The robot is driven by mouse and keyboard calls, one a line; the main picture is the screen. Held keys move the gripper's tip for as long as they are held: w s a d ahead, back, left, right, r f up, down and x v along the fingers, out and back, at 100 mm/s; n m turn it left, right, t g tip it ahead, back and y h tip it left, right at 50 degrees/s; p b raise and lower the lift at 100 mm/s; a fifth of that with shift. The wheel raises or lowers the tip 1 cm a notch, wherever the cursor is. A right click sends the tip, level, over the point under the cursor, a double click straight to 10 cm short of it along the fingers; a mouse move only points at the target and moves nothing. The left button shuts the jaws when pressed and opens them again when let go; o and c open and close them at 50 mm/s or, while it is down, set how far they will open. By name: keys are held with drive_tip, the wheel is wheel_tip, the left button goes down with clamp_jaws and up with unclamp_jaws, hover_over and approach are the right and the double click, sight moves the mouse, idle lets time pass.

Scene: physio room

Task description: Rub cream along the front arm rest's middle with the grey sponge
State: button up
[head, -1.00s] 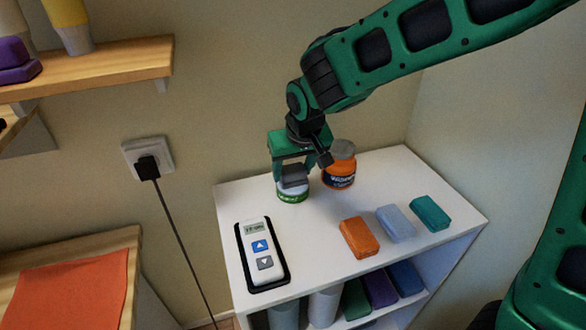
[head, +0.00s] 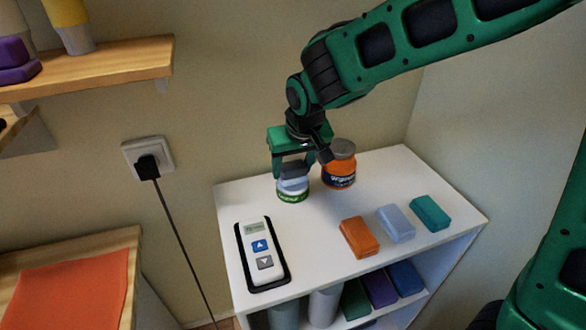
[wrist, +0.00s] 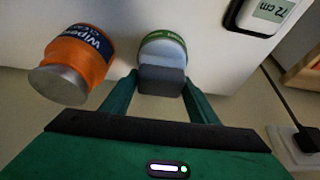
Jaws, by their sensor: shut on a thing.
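My gripper (head: 292,172) is shut on the grey sponge (head: 294,169). The wrist view also shows the sponge (wrist: 160,81) between my two fingers. A low round jar with a green-and-white label (head: 292,195), likely the cream, stands on the white shelf top (head: 325,235). The sponge is directly over this jar, and a pale surface shows between them. I cannot tell whether the sponge touches it or carries cream. The jar also shows in the wrist view (wrist: 165,42), partly covered by the sponge. I see no arm rest that I can make out.
An orange jar with a grey lid (head: 339,165) stands close right of my gripper. An orange block (head: 359,237), a light-blue block (head: 396,223) and a teal block (head: 430,213) lie at the right. A white remote (head: 260,250) lies on a black holder at the front left.

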sight(293, 165)
drive_tip(key=shift+r, duration=3.05)
